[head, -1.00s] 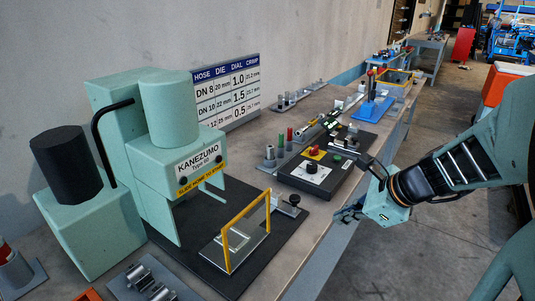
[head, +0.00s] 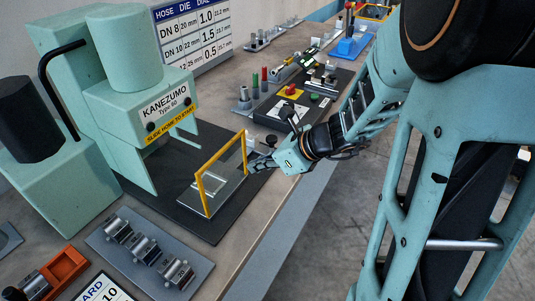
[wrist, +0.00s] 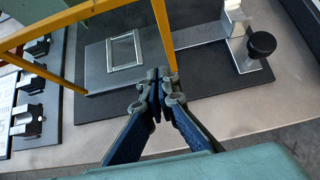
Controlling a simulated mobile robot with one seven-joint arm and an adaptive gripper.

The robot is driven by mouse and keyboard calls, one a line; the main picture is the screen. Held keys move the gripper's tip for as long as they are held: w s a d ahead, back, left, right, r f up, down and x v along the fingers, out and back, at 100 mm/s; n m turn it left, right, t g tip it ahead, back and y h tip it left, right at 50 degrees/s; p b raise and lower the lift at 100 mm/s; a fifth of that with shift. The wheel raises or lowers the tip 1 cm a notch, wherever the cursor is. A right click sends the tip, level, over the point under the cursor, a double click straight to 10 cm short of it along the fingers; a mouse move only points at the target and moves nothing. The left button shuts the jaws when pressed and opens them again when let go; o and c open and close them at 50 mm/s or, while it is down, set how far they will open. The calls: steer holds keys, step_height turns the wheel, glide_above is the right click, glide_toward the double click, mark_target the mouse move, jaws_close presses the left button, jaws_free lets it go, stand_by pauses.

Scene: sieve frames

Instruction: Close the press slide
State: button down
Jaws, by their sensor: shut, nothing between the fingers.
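The press (head: 118,95) is a pale green machine with a KANEZUMO label, standing on a black base plate. Its slide, a silver plate (head: 229,188) with an upright yellow frame (head: 203,196), sits out in front of the press opening. In the wrist view the slide plate (wrist: 97,63) has a square outline on it, and the yellow frame (wrist: 162,32) crosses above. My gripper (head: 254,163) is shut and empty beside the frame's right end. In the wrist view its fingertips (wrist: 158,73) overlap the plate's edge by a yellow post; I cannot tell whether they touch.
A black knob (wrist: 262,44) on a metal bracket stands right of the slide in the wrist view. A grey tray of metal dies (head: 150,258) lies in front of the press. A control box (head: 284,112) stands behind my gripper. The floor to the right is open.

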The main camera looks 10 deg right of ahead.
steer(key=shift+w+a, duration=0.55)
steer(key=shift+a, duration=0.15)
steer(key=w+a, duration=0.3)
steer(key=a, duration=0.1)
steer(key=w+a+p, duration=0.1)
steer(key=w+a, duration=0.3)
steer(key=a, duration=0.1)
steer(key=w+a, duration=0.3)
steer(key=a, duration=0.2)
steer(key=shift+w, duration=0.35)
steer(key=shift+r, duration=0.25)
